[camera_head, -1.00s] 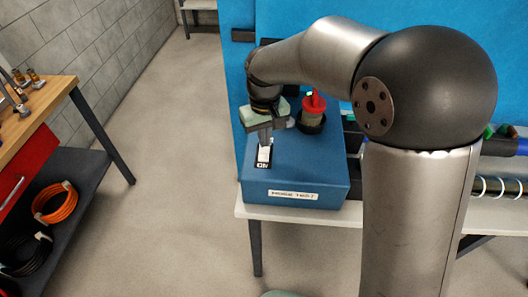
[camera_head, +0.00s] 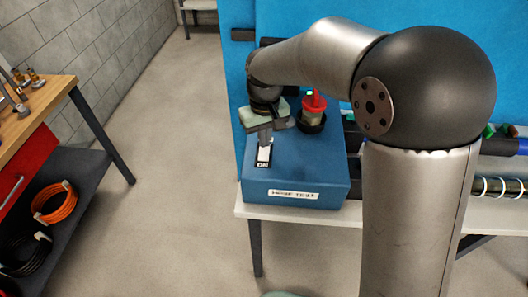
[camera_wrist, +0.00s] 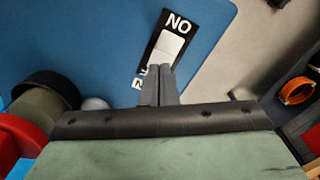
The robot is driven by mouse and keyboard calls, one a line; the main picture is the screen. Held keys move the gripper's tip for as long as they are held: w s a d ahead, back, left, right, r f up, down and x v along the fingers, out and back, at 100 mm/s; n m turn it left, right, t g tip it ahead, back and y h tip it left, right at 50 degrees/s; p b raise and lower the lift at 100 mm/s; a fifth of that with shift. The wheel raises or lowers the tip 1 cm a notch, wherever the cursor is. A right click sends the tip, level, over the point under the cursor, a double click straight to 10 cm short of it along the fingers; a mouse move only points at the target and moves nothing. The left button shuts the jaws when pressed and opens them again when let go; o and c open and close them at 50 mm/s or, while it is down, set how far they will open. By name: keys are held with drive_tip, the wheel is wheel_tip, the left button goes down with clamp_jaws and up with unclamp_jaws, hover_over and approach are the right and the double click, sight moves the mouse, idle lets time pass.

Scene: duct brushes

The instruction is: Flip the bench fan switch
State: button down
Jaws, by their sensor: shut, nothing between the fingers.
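The bench fan switch (camera_head: 264,156) is a white rocker on a black plate, on top of a blue box (camera_head: 330,165). In the wrist view the switch (camera_wrist: 169,46) shows lettering at its upper end, and my fingers partly cover its lower end. My gripper (camera_head: 265,141) points down at the end of the switch farther from the head camera. In the wrist view my gripper (camera_wrist: 160,68) has its fingers together with nothing between them. The fingertips overlap the rocker's lower end in that view; I cannot tell whether they touch it.
A red-topped knob (camera_head: 314,104) with a dark base stands on the box, right of my gripper. The box sits on a white bench (camera_head: 300,215) against a blue panel (camera_head: 236,75). Floor is clear to the left, before a wooden workbench (camera_head: 45,105).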

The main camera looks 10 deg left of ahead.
drive_tip(key=shift+f+b, duration=0.4)
drive_tip(key=shift+f, duration=0.3)
drive_tip(key=shift+r, duration=0.1)
drive_tip(key=shift+r+p, duration=2.6)
drive_tip(key=shift+r, duration=0.95)
drive_tip(key=shift+d, duration=0.1)
drive_tip(key=s+d+r+m, duration=0.2)
drive_tip(key=s+d+r, duration=0.1)
drive_tip(key=d, duration=0.7)
drive_tip(key=s+d+f+m, duration=0.2)
drive_tip(key=s+d+m, duration=0.3)
drive_tip(key=s+d, duration=1.1)
drive_tip(key=shift+s+d+f+m+t, duration=0.15)
drive_tip(key=shift+d+m+t, duration=0.2)
drive_tip(key=shift+d, duration=0.3)
